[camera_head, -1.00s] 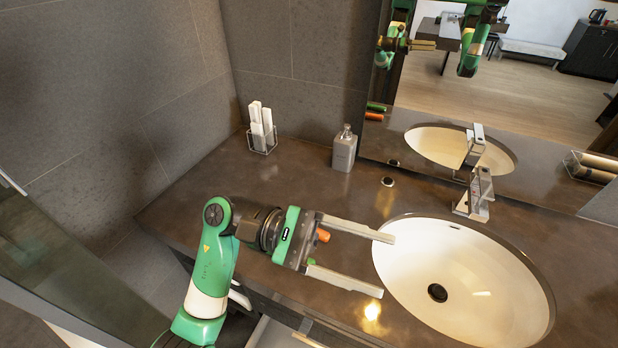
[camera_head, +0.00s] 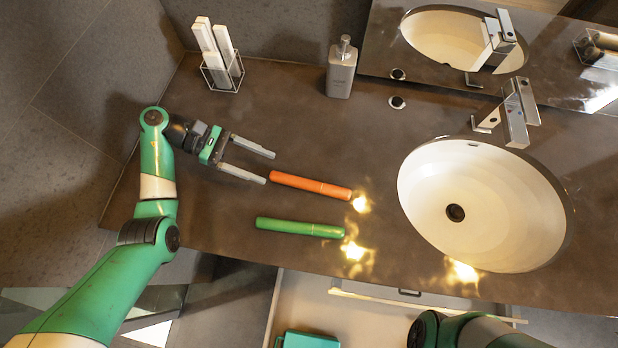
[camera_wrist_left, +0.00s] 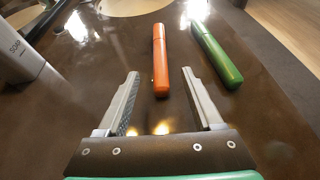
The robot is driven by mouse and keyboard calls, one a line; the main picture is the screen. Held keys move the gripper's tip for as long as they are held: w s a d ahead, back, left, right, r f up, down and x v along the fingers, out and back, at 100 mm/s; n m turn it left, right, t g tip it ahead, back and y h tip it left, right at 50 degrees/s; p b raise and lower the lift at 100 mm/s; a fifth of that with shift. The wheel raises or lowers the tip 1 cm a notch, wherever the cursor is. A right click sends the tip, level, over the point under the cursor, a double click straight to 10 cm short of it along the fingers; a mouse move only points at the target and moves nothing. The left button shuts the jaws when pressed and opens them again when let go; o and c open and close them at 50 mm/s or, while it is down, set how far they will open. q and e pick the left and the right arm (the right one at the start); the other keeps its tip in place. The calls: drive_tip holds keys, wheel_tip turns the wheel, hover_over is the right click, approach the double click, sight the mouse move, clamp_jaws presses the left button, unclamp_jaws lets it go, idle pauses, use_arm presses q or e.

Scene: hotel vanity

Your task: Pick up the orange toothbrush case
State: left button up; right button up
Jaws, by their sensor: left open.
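The orange toothbrush case (camera_head: 310,185) lies flat on the brown counter, pointing left to right in the head view. A green case (camera_head: 300,228) lies roughly parallel to it, nearer the counter's front edge. My left gripper (camera_head: 270,167) is open and empty, just left of the orange case's left end. In the left wrist view, the orange case (camera_wrist_left: 160,62) lies ahead, between the lines of the two open fingers (camera_wrist_left: 158,78), and the green case (camera_wrist_left: 216,52) lies to its right. My right gripper is not visible; only part of my right arm shows at the bottom.
A soap dispenser (camera_head: 341,70) and a wire holder with white packets (camera_head: 222,72) stand at the back. The sink (camera_head: 485,205) and faucet (camera_head: 515,110) are to the right. An open drawer (camera_head: 385,300) sits below the front edge.

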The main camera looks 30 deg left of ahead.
sight(302, 181)
use_arm(q)
drive_tip(key=shift+w+d+f+b, duration=0.1)
drive_tip(key=shift+d+f+b, duration=0.85)
drive_tip(key=shift+d+b, duration=0.3)
drive_tip(key=shift+w+d+f, duration=0.1)
drive_tip(key=shift+w+d, duration=0.05)
drive_tip(key=shift+d, duration=0.5)
drive_tip(key=shift+w+d+f, duration=0.1)
drive_tip(key=shift+w+d, duration=0.05)
drive_tip(key=shift+d, duration=0.45)
drive_tip(key=x, duration=0.2)
drive_tip(key=b+x, duration=0.1)
drive_tip(key=x, duration=0.2)
drive_tip(key=shift+w+d, duration=0.25)
drive_tip(key=shift+d, duration=0.05)
drive_tip(key=shift+r, duration=0.1)
clamp_jaws()
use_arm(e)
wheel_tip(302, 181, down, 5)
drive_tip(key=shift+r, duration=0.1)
